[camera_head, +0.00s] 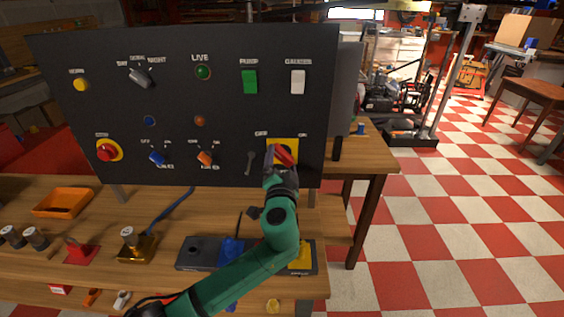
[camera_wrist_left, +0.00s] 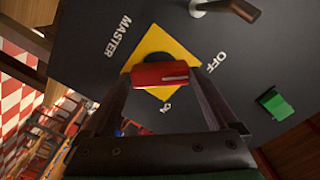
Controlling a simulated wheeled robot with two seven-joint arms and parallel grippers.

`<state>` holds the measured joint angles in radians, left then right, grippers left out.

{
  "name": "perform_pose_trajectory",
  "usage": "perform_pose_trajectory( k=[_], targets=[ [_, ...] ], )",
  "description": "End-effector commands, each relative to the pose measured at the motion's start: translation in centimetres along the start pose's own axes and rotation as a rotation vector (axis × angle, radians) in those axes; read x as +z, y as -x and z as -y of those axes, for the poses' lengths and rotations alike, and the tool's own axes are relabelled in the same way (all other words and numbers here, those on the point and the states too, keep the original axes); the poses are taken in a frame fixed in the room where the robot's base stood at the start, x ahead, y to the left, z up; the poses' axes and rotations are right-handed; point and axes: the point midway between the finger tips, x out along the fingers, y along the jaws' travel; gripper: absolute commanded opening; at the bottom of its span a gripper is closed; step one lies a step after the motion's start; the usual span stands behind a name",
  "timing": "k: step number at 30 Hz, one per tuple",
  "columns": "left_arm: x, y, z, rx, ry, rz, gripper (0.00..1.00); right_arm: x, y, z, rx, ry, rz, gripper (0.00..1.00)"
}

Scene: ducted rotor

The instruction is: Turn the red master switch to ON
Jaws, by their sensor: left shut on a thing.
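The red master switch (camera_head: 285,155) sits on a yellow plate (camera_head: 290,145) at the lower right of the dark control panel. My left gripper (camera_head: 281,163) is shut on the red handle. In the left wrist view the red handle (camera_wrist_left: 160,74) lies between the two fingers (camera_wrist_left: 165,82), in front of the yellow plate (camera_wrist_left: 156,45), with MASTER, OFF and ON readable around it. I cannot tell which label the handle points to. My right gripper is not in view.
The panel (camera_head: 225,110) also carries a grey lever (camera_head: 250,162) left of the switch, a green PUMP rocker (camera_head: 250,82), a white GAUGES rocker (camera_head: 298,82) and a red stop button (camera_head: 107,151). An orange tray (camera_head: 45,207) stands on the wooden bench. Open checkered floor lies right.

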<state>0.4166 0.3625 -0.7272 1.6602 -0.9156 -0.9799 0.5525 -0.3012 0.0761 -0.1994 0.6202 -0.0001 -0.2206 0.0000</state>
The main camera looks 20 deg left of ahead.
Motion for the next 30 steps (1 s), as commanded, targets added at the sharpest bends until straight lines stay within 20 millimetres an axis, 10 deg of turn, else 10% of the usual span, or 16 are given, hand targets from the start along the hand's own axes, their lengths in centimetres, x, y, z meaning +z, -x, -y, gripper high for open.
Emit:
perform_pose_trajectory(
  k=[30],
  targets=[
    [-0.1,0.1,0.0,0.004,-0.838,0.0,0.37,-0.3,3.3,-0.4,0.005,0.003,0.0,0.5]
  ],
)
